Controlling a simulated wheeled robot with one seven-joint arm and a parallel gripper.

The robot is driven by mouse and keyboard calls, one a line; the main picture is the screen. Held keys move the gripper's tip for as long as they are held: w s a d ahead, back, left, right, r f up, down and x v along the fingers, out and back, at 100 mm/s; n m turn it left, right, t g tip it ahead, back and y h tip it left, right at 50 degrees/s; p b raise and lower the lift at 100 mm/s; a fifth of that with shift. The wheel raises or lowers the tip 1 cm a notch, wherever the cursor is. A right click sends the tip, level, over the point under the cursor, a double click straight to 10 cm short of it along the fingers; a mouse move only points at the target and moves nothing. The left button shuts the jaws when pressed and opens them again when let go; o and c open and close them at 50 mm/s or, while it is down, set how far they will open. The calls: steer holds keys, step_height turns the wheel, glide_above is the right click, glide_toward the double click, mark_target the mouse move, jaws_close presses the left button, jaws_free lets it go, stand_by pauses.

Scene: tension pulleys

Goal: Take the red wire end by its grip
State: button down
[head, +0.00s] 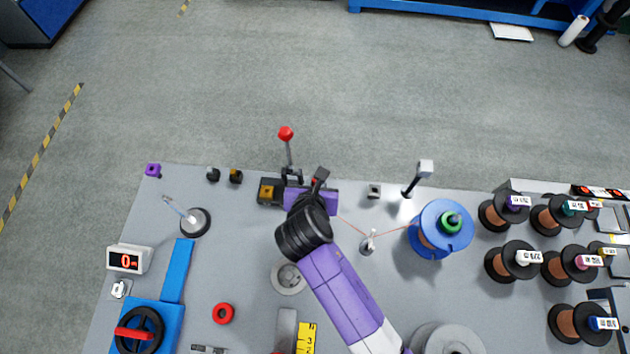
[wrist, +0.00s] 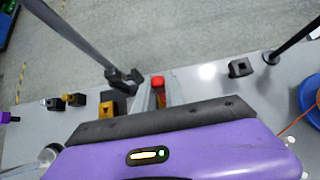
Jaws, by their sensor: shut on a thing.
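The red wire end (wrist: 157,82) shows as a small red block between my fingertips in the wrist view. My gripper (wrist: 159,92) is shut on it. In the head view my gripper (head: 316,184) is at the back edge of the table, and its purple body and my wrist hide most of the grip. A thin copper-coloured wire (head: 353,226) comes out from the right of my gripper, passes a small post (head: 368,241) and runs to the blue spool (head: 426,241).
A lever with a red knob (head: 286,133) stands just behind my gripper. A black and yellow block (head: 269,191) is close on its left. A dark post with a pale head (head: 424,169) stands to the right. Several wire spools (head: 503,212) fill the right side.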

steer(key=shift+r+p, duration=0.65)
steer(key=shift+p, duration=0.2)
steer(key=shift+r, duration=1.1)
stand_by(0.5)
steer(key=shift+r, duration=0.3)
